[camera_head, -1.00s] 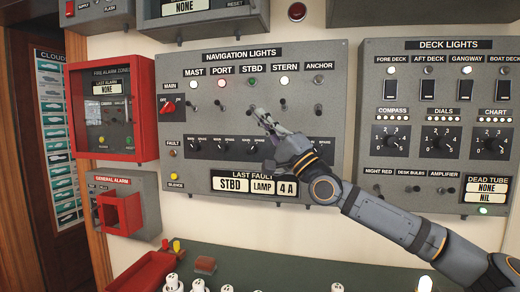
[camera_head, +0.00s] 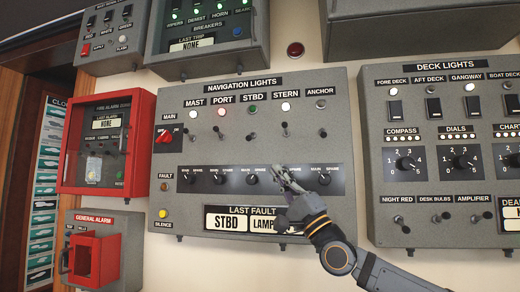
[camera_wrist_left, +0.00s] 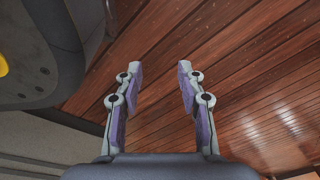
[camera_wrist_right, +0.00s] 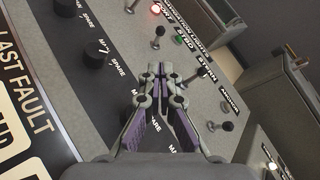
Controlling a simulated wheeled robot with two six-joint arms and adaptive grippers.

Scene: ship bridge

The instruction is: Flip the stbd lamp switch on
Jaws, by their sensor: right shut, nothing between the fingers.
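The navigation lights panel (camera_head: 170,216) fills the middle of the head view. Its stbd switch (camera_head: 252,132) is a small dark toggle below the STBD label. Its lever stands clear of my gripper; I cannot tell its setting for sure. The stbd lamp (camera_head: 253,109) above it shows green, and it also shows in the right wrist view (camera_wrist_right: 178,38). My right gripper (camera_head: 279,173) is shut and empty, below and right of the stbd switch, in front of the main/spare knob row. My left gripper (camera_wrist_left: 160,82) is open and empty above the wooden floor.
The port switch (camera_head: 217,131) and the stern switch (camera_head: 285,130) flank the stbd switch closely. A main/spare knob (camera_head: 252,180) sits below it. The last fault plate (camera_head: 225,223) reads STBD LAMP.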

